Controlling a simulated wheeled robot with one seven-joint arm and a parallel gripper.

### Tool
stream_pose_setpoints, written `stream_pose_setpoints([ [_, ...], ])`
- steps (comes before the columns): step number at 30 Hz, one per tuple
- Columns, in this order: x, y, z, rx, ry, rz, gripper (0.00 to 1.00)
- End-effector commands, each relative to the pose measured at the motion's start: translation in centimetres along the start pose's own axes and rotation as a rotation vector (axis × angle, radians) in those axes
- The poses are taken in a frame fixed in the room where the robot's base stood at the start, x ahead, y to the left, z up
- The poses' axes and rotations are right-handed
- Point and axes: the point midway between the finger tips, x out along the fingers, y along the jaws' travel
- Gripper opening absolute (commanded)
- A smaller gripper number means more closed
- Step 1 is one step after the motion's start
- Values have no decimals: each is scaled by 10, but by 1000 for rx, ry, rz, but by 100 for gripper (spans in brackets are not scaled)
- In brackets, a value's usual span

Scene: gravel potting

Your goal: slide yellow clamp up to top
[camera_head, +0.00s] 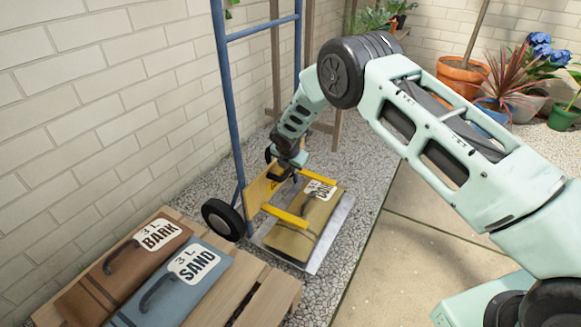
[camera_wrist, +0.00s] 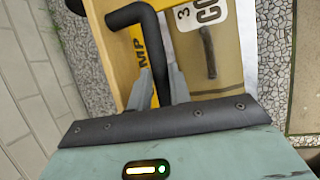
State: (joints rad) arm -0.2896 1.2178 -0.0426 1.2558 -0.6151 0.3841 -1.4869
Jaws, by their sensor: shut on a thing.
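The yellow clamp (camera_head: 291,218) sits low on a blue hand truck (camera_head: 229,110). Its two yellow arms reach over a tan bag (camera_head: 290,240) that lies on the truck's metal plate (camera_head: 331,247). A pale wooden board (camera_head: 257,190) stands at the clamp's back; the wrist view shows part of a word on the clamp's yellow face (camera_wrist: 140,62). My gripper (camera_head: 287,175) is at the clamp's back edge. In the wrist view my gripper (camera_wrist: 162,82) is shut on the clamp's black bent handle (camera_wrist: 155,45). The bag's white label (camera_wrist: 205,12) is partly cut off there.
A wooden pallet (camera_head: 262,300) at the front left carries a brown BARK bag (camera_head: 110,280) and a blue SAND bag (camera_head: 190,290). A brick wall (camera_head: 90,110) runs close on the left. Potted plants (camera_head: 462,75) stand at the back right. Paving right of the truck is clear.

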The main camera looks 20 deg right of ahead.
Motion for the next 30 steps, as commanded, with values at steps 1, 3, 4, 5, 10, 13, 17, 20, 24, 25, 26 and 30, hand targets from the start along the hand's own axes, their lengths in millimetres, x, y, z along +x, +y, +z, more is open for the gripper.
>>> stream_pose_setpoints([
  [1,-23,5,10,2,-1,0,0],
  [3,-39,8,16,2,-1,0,0],
  [4,-46,10,20,2,-1,0,0],
  [5,-54,11,23,2,-1,0,0],
  [10,-94,20,40,3,-1,0,0],
  [13,-119,25,49,1,-1,1,0],
  [17,-151,31,63,1,-1,1,0],
  [20,-176,36,73,1,-2,0,0],
  [24,-212,44,88,1,-2,1,0],
  [25,-220,46,92,1,-2,1,0],
  [26,-228,47,95,1,-2,2,0],
  [30,-263,54,109,2,-2,1,0],
])
